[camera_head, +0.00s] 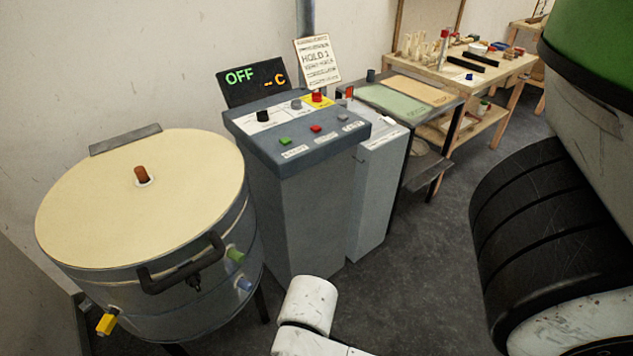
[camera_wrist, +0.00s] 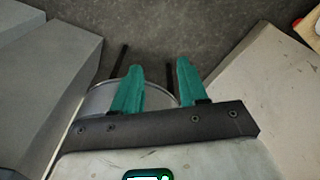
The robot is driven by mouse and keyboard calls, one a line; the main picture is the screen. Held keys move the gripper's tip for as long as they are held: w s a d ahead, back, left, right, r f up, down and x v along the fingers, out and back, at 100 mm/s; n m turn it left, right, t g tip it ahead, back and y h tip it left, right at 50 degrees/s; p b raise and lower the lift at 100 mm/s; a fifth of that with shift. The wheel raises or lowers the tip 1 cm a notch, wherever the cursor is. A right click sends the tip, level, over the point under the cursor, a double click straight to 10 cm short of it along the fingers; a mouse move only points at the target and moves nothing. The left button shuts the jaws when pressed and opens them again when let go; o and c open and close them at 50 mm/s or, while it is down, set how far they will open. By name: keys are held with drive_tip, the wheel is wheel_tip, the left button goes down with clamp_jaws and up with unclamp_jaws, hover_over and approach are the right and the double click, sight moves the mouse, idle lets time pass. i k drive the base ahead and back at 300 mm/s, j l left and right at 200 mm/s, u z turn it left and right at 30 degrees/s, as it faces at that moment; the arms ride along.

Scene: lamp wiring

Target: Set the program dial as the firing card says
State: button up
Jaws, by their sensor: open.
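The grey control console (camera_head: 300,150) stands right of the kiln (camera_head: 130,200). On its top are a black knob (camera_head: 263,116) on a white plate, a small grey knob (camera_head: 296,104), and a red button on a yellow plate (camera_head: 317,98). I cannot tell which knob is the program dial. The firing card (camera_head: 318,62) stands behind the console and seems to read "HOLD 1"; its other lines are too small. The black display (camera_head: 253,83) reads "OFF" and "-- C". In the wrist view my gripper (camera_wrist: 161,78) is open and empty, its teal fingers apart above the floor.
A green button (camera_head: 285,141), a red button (camera_head: 316,128) and a grey button (camera_head: 343,116) line the console's front edge. A lower grey cabinet (camera_head: 381,180) adjoins it on the right. A workbench (camera_head: 470,70) stands farther back. Dark floor (camera_head: 420,260) is clear in front.

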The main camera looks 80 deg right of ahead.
sight(262, 116)
drive_tip(key=z, duration=1.55)
